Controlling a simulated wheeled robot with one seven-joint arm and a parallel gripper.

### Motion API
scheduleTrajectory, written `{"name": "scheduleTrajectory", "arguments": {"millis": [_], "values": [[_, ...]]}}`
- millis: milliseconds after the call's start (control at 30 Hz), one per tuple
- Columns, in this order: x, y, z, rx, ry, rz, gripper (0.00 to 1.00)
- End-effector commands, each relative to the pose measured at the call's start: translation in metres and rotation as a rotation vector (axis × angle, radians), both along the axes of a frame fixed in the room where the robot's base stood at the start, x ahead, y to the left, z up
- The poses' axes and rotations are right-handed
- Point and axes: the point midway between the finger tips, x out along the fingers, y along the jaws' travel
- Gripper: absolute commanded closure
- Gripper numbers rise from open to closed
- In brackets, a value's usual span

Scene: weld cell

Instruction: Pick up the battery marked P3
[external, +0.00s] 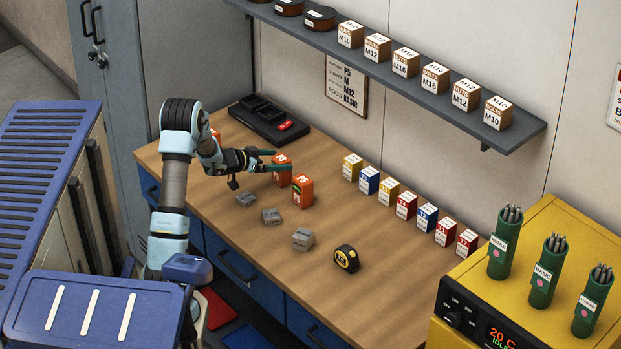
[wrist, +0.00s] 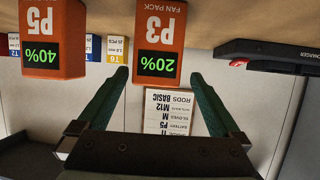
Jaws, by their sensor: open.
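The orange battery marked P3 (wrist: 160,35) appears upside down in the wrist view, its screen reading 20%. In the external view it seems to be the farther of two orange batteries (external: 282,178), standing upright on the bench. My gripper (external: 283,160) is open and level at its upper part. In the wrist view the green fingers (wrist: 162,76) lie to either side of P3, with a gap on each side. I cannot tell how far the tips reach past its front. A second battery marked P5 (wrist: 50,40), showing 40%, stands close beside it (external: 302,191).
A black charger (external: 268,122) lies at the back left. Another orange item (external: 215,135) is partly hidden behind my arm. Grey blocks (external: 271,216) and a tape measure (external: 346,258) lie in front; small boxes (external: 388,190) line the right. A wall sign (external: 346,85) reads P5.

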Motion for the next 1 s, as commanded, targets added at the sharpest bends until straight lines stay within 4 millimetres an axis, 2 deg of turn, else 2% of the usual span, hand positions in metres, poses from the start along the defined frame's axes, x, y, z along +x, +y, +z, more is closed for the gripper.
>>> {"name": "scheduleTrajectory", "arguments": {"millis": [300,633,1000], "values": [[0.020,-0.034,-0.016,0.000,0.001,-0.002,0.00],[0.025,-0.038,-0.021,0.000,0.000,0.001,0.00],[0.025,-0.038,-0.021,0.000,0.000,0.001,0.41]]}}
